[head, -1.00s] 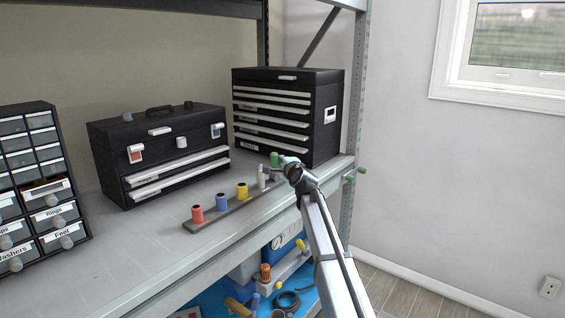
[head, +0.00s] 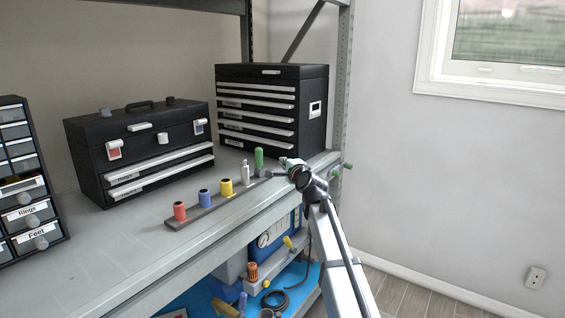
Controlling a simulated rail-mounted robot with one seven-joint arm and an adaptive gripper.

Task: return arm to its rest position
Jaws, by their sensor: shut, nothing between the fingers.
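My arm (head: 336,245) rises from the bottom right and bends at its wrist near the shelf's front edge. My gripper (head: 262,173) is small and partly hidden at the end of the wrist, shut with nothing held, close to the green cylinder (head: 259,158). A grey strip (head: 205,217) on the shelf carries a row of coloured cylinders: red (head: 180,212), blue (head: 204,199), yellow (head: 226,188), a pale one (head: 245,172) and the green one at the far end. I cannot tell whether my gripper touches the strip.
A black toolbox (head: 85,135) and a tall black drawer chest (head: 310,140) stand behind the strip. A small-drawer cabinet (head: 50,215) is at the left. A lower blue shelf (head: 190,300) holds hoses and tools. The floor (head: 400,297) at the right is clear.

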